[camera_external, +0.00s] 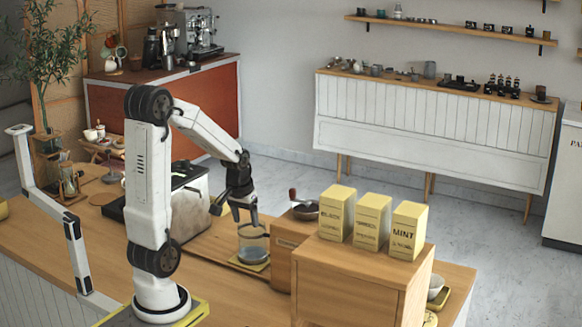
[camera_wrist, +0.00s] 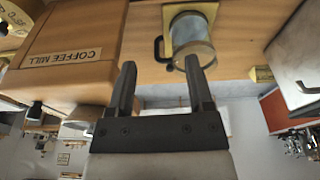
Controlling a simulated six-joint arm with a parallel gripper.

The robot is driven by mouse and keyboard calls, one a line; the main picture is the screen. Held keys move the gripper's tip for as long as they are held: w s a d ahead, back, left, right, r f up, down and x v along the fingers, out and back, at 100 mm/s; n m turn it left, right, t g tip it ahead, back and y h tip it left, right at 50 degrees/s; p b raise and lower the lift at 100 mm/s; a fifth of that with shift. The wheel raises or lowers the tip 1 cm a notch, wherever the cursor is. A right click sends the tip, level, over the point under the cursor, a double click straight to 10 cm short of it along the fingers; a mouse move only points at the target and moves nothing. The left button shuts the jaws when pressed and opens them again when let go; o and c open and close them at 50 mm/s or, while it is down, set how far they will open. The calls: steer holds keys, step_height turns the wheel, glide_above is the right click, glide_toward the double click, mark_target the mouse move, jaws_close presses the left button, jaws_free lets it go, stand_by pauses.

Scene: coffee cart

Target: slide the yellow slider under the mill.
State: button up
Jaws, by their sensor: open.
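The yellow slider (camera_external: 250,266) is a flat plate on the wooden counter, left of the mill (camera_external: 284,262). A clear glass jug (camera_external: 254,246) stands upright on it and hides most of it. In the wrist view the slider (camera_wrist: 187,7) shows around the jug (camera_wrist: 193,45), whose black handle points toward the mill. The mill (camera_wrist: 62,62) is a wooden box labelled "COFFEE MILL", with a bowl and crank on top. My gripper (camera_external: 244,217) is open and empty, above the jug. In the wrist view, its fingertips (camera_wrist: 160,66) straddle the jug's handle in the picture; contact cannot be told.
A wooden cabinet (camera_external: 350,285) with yellow boxes (camera_external: 372,222) on top stands right of the mill. A toaster-like metal machine (camera_external: 185,205) stands left of the jug. Some counter (camera_external: 225,290) in front of the slider is clear.

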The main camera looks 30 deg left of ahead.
steer(key=w+a+f+n+g, duration=0.1)
steer(key=w+f+n+g, duration=0.1)
steer(key=w, duration=2.1)
steer(key=f, duration=0.7)
steer(key=shift+s+a+f, duration=0.15)
steer(key=shift+s+f, duration=0.1)
steer(key=shift+f, duration=0.1)
steer(key=shift+f, duration=3.75)
jaws_close()
